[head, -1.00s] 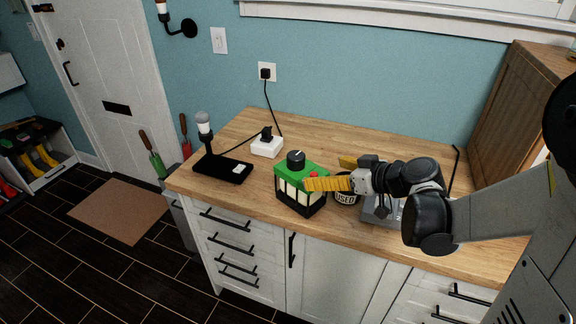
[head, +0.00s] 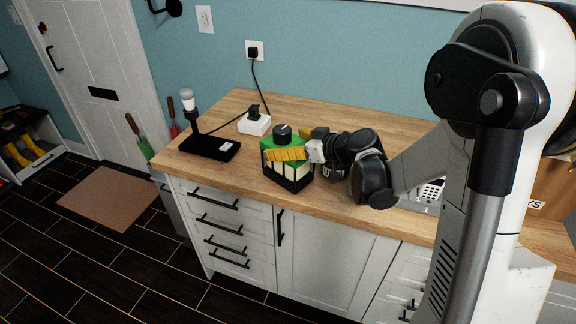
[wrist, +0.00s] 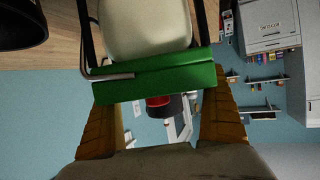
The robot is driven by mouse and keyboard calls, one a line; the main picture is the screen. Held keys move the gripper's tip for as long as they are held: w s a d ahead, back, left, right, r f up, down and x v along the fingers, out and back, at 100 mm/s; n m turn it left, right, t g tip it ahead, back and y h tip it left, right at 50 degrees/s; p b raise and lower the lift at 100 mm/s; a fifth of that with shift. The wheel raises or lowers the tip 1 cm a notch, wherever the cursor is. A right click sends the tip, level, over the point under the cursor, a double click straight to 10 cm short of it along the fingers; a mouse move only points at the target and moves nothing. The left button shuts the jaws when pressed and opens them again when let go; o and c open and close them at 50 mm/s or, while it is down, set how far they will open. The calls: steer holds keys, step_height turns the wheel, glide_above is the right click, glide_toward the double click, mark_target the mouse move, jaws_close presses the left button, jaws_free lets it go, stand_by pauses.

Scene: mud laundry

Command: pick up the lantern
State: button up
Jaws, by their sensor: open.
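The lantern (head: 278,167) has a green top, a black frame, pale side panels and a black knob. It stands upright near the front edge of the wooden counter (head: 345,111). My gripper (head: 292,144) is open, with yellow fingers at the lantern's upper part. One finger passes across its near side and the other is behind it, partly hidden. In the wrist view the lantern's green top (wrist: 155,82) lies between the spread fingers (wrist: 160,97), and a pale panel shows beyond it. I cannot tell whether either finger touches it.
A black stand with a bulb (head: 210,147) and a white plug box (head: 254,125) sit left of the lantern. A dark can partly shows behind my gripper. A grey perforated item (head: 431,191) is to the right. Clear counter lies behind.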

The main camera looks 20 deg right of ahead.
steer(key=c, duration=1.4)
steer(key=shift+o, duration=0.2)
steer(key=shift+r, duration=0.1)
